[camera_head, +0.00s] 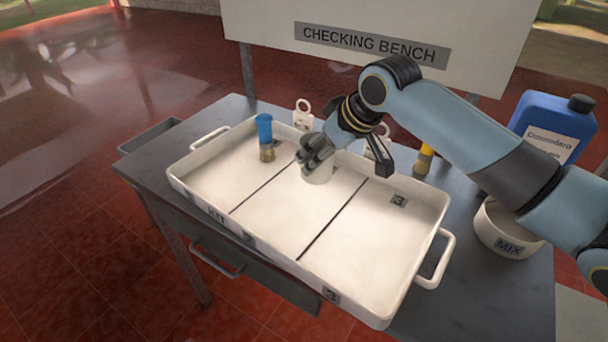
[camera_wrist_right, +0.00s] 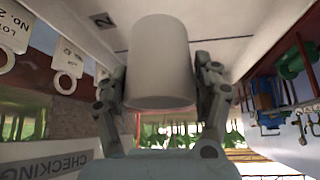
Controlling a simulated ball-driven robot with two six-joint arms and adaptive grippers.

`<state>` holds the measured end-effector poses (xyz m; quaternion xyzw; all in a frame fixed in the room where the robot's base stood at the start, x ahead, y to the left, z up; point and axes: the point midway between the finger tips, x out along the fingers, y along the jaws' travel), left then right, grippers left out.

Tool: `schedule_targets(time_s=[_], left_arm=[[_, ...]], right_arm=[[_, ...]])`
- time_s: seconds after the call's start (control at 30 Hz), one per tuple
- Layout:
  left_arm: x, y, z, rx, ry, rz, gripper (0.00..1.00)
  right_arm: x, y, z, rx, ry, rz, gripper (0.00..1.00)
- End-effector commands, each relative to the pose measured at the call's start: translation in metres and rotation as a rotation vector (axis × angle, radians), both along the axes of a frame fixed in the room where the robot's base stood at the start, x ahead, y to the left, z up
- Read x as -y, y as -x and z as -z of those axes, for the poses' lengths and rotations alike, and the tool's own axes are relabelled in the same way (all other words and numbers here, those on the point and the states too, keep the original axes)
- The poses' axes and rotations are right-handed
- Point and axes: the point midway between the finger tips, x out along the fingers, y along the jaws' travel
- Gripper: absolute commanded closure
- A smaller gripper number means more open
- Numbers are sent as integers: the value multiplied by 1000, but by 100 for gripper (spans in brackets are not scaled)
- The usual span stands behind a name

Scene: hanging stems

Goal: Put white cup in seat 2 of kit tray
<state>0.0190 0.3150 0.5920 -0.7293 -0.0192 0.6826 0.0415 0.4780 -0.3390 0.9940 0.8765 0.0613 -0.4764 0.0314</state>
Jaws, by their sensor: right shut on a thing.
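The white cup (camera_head: 317,174) is in the middle compartment of the white kit tray (camera_head: 295,222), near its back wall. It also shows upright between the fingers in the right wrist view (camera_wrist_right: 160,62), close to a "2" label (camera_wrist_right: 101,20). My right gripper (camera_head: 316,155) is shut on the cup from above, its fingers on either side of it (camera_wrist_right: 164,95). The gripper hides part of the cup, and I cannot tell whether the cup's base touches the tray floor. My left gripper is not in view.
A blue-topped brass-coloured item (camera_head: 265,137) stands in the left compartment. A MIX bowl (camera_head: 507,230), a yellow-topped item (camera_head: 424,160) and a blue jug (camera_head: 552,125) stand right of the tray. White ringed tags (camera_head: 303,115) stand behind it.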

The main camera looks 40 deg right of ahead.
Motion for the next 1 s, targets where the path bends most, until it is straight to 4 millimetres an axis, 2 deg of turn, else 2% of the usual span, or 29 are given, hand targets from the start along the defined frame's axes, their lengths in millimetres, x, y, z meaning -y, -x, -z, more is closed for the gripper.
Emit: schedule_targets(time_s=[0.03,0.13,0.27,0.37,0.57,0.9,0.93,1.0], left_arm=[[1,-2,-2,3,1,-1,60],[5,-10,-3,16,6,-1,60],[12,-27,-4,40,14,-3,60],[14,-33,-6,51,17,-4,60],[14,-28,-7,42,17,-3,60],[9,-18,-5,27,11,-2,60],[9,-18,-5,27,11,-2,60],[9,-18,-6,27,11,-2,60]], right_arm=[[-11,-6,5,-1,-8,1,61],[-22,-14,14,-2,-4,1,61],[-29,-18,21,-1,0,-1,61],[-29,-18,34,-5,1,0,61],[-29,-18,59,-3,2,0,61],[-29,-18,63,-1,2,0,61],[-29,-18,63,-1,2,-1,32],[-29,-18,62,-1,2,-1,22]])
